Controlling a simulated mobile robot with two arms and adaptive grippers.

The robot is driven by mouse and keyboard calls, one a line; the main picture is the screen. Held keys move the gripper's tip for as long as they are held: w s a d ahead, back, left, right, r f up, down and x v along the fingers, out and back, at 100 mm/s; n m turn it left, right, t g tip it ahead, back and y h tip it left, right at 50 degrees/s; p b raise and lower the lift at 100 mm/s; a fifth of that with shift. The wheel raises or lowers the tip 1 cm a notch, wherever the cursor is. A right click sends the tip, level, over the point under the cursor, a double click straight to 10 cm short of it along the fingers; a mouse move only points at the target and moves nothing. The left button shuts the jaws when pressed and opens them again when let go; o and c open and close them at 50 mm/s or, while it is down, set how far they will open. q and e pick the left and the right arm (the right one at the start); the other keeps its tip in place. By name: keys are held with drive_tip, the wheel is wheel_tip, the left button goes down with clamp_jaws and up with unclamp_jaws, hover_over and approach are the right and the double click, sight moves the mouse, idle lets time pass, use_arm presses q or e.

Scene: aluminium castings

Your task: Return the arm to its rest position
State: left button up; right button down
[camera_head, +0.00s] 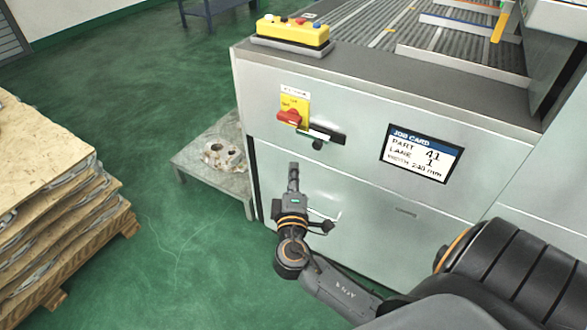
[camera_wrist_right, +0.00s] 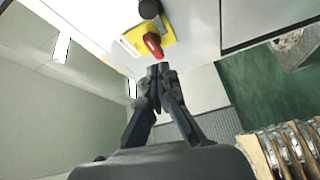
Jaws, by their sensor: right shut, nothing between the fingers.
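My right gripper (camera_head: 293,172) is in front of the grey machine cabinet (camera_head: 375,115) in the head view, pointing up and away from me. Its fingers are closed together with nothing between them. It also shows in the right wrist view (camera_wrist_right: 158,72), where its fingertips appear just below a red rotary switch (camera_wrist_right: 153,44) on a yellow plate. In the head view the switch (camera_head: 289,117) is above the gripper, and I cannot tell the exact gap. My right arm (camera_head: 345,290) reaches in from the lower right. My left gripper is not in view.
A low grey table (camera_head: 190,158) with a metal casting (camera_head: 222,157) stands left of the cabinet. A stack of boards and castings on a pallet (camera_head: 45,200) is at the left. A yellow button box (camera_head: 293,33) sits on the cabinet top. Green floor (camera_head: 175,235) between is clear.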

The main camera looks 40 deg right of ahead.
idle(0.3)
drive_tip(key=s+a+f+g+y, duration=0.1)
drive_tip(key=s+f+g+y, duration=0.15)
drive_tip(key=f, duration=0.85)
drive_tip(key=s+a+f+g+y+p, duration=0.1)
drive_tip(key=s+a+f+g+y, duration=0.15)
drive_tip(key=f, duration=0.85)
drive_tip(key=s+a+f+g+y, duration=0.15)
drive_tip(key=s+f, duration=0.25)
drive_tip(key=f, duration=0.7)
drive_tip(key=s+a+f+m+g+y, duration=0.1)
drive_tip(key=s+a+f+m+g, duration=0.1)
drive_tip(key=s+f, duration=0.4)
drive_tip(key=s+a+f+m+g+y, duration=0.1)
drive_tip(key=s+f, duration=0.6)
drive_tip(key=s, duration=0.8)
drive_tip(key=s+a+f+m+g+y+p, duration=0.1)
drive_tip(key=s+a+f+m+g+y, duration=0.1)
drive_tip(key=s+f, duration=0.4)
drive_tip(key=s+m+g+y, duration=0.1)
drive_tip(key=s+g, duration=0.1)
drive_tip(key=s, duration=0.3)
drive_tip(key=shift+a+f, duration=0.3)
drive_tip(key=shift+f, duration=0.05)
